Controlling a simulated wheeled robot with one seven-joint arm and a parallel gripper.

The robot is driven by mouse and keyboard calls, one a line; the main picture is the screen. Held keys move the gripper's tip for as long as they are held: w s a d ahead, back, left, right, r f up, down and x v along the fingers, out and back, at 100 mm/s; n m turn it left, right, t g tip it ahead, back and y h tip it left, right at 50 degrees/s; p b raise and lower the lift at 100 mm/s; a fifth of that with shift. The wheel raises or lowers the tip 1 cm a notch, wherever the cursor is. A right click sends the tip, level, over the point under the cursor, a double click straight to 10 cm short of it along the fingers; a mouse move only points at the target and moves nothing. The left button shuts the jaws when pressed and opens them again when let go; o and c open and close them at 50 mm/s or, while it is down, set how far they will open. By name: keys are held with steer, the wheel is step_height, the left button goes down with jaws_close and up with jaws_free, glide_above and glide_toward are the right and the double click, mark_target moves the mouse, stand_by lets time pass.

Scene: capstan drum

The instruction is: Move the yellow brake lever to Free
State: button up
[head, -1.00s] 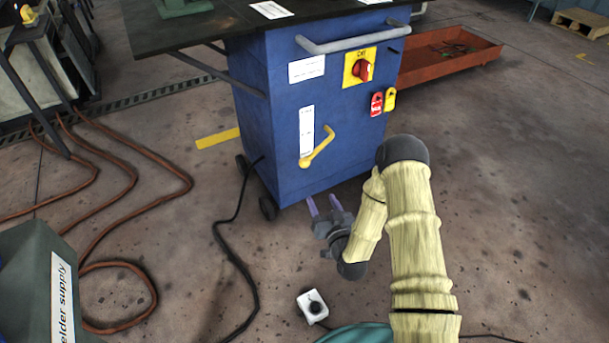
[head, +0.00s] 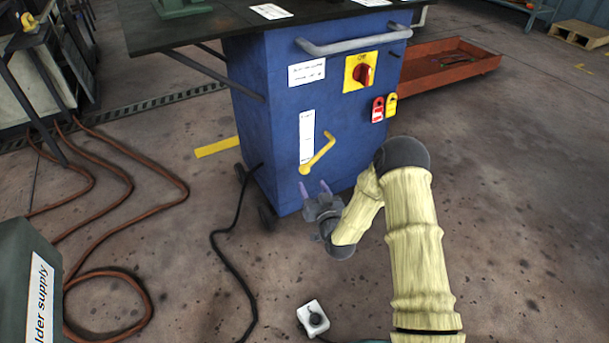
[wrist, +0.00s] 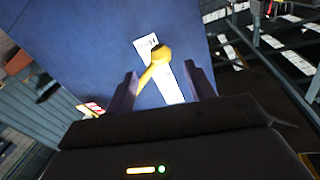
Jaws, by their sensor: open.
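The yellow brake lever (head: 320,154) is on the front of the blue cabinet (head: 350,150), beside a white label strip (head: 307,137). Its arm slants up and to the right from its lower left end. The strip's words are too small to read. My gripper (head: 314,190) is open and empty, just below the lever and close to the cabinet front. In the wrist view the lever (wrist: 155,67) shows ahead of and between the two fingers of my gripper (wrist: 160,88). I see no contact between the fingers and the lever.
Above the lever are a grey bar handle (head: 355,40) and a red rotary switch (head: 363,74) on a yellow plate. Red and yellow tags (head: 384,107) hang to the right. A black cable (head: 225,250) and a small white box (head: 313,316) lie on the floor.

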mark_target(306, 173)
steer(key=b+x, duration=0.3)
steer(key=x, duration=0.5)
steer(key=shift+w+f+b, duration=0.1)
steer(key=shift+b, duration=0.25)
steer(key=shift+w+a, duration=0.2)
steer(key=shift+w, duration=0.05)
jaws_close()
